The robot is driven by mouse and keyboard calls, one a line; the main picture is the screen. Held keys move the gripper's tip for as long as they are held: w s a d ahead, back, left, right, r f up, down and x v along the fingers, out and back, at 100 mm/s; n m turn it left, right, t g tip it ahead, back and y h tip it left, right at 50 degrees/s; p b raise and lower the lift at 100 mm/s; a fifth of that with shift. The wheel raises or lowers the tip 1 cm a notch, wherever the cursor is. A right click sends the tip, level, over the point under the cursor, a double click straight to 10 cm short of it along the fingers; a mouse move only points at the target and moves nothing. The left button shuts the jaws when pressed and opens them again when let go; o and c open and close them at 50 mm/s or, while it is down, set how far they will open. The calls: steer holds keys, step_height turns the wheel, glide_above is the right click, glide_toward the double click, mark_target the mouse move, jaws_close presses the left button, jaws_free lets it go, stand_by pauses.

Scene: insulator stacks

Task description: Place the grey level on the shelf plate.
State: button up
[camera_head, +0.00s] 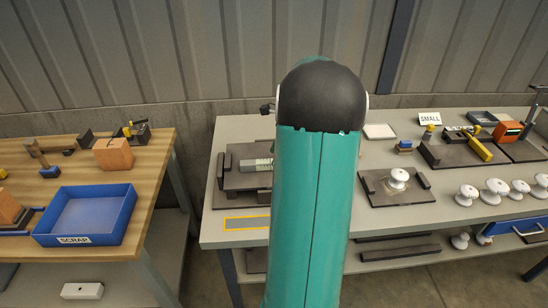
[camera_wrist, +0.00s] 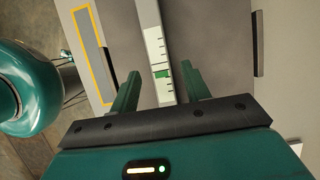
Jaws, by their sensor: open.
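The grey level (camera_wrist: 153,40) is a long pale bar with tick marks and a green part. In the wrist view it runs up from between the fingers of my gripper (camera_wrist: 160,78). The gripper is open, with one finger on each side of the bar and visible gaps. In the head view part of the level (camera_head: 258,164) shows on a dark fixture (camera_head: 238,181); my arm hides the rest and the gripper. A grey strip outlined in yellow (camera_head: 247,223) lies at the bench's front left; it also shows in the wrist view (camera_wrist: 90,50). I cannot tell which surface is the shelf plate.
White insulators (camera_head: 467,195) stand in the bench's right half, one on a dark plate (camera_head: 378,192). A dark bar (camera_head: 400,248) lies on the lower shelf. A wooden table (camera_head: 150,165) with a blue SCRAP tray (camera_head: 88,213) stands at left, across a gap.

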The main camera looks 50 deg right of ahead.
steer(key=v, duration=1)
steer(key=w+a+r+n+h, duration=0.1)
steer(key=w+a+r+n, duration=0.2)
steer(key=a+n, duration=0.55)
steer(key=w+a+r+n+h, duration=0.1)
steer(key=w+a+r+n, duration=0.15)
steer(key=a, duration=1.15)
steer(key=s+a+f+n+t, duration=0.1)
steer(key=s+a+n, duration=0.3)
steer(key=a+n, duration=0.4)
steer(key=s+a+f+n+t, duration=0.1)
steer(key=s+a+n, duration=0.4)
steer(key=a, duration=0.9)
steer(key=n, duration=0.3)
steer(key=shift+s+f+n+h, duration=0.25)
steer(key=shift+f+n+h, duration=0.05)
steer(key=shift+n+h, duration=0.1)
steer(key=shift+c, duration=1.2)
steer(key=shift+d, duration=0.1)
